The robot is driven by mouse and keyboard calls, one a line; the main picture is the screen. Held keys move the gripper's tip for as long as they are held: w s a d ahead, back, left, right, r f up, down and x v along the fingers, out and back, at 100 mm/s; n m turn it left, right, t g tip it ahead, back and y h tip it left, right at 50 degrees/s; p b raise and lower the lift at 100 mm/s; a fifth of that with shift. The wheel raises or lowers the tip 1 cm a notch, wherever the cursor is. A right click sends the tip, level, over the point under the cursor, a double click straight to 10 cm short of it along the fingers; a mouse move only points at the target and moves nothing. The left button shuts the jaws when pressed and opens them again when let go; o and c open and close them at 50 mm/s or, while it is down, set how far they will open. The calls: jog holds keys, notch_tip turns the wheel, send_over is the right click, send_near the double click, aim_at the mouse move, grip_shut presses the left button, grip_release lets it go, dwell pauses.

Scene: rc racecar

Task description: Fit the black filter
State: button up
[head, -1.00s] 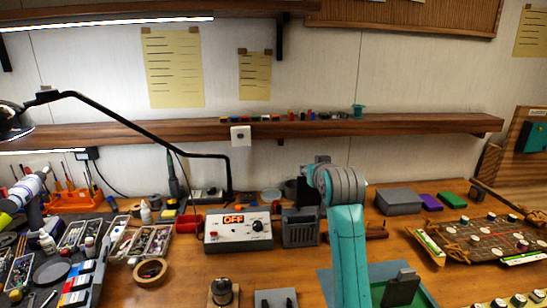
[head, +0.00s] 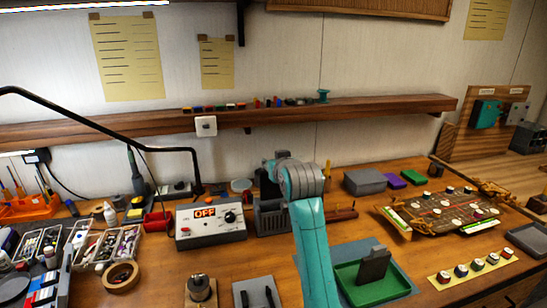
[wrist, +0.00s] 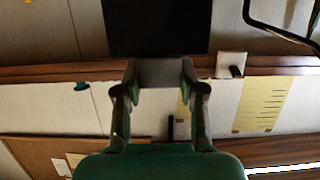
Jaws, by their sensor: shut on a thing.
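In the wrist view my gripper (wrist: 160,70) is shut on a black rectangular block (wrist: 156,28), with a grey part of it between the fingers. The block's broad dark face extends beyond the fingertips. In the head view my teal arm hides the gripper, and I cannot make out the held block clearly. The racecar (head: 440,214), a low brown deck with red-and-white round parts and light green side strips, lies on the bench to the right of my arm, apart from it.
A green tray (head: 397,291) with an upright dark grey piece (head: 373,265) stands right of my arm. A control box (head: 211,222) reading OFF stands left. A yellow strip (head: 440,279) with several round parts lies front right. Grey, purple and green blocks sit behind.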

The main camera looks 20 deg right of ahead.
aim_at(274, 198)
jog(key=shift+f, duration=6.25)
jog(key=o, duration=0.9)
jog(key=v, duration=1.2)
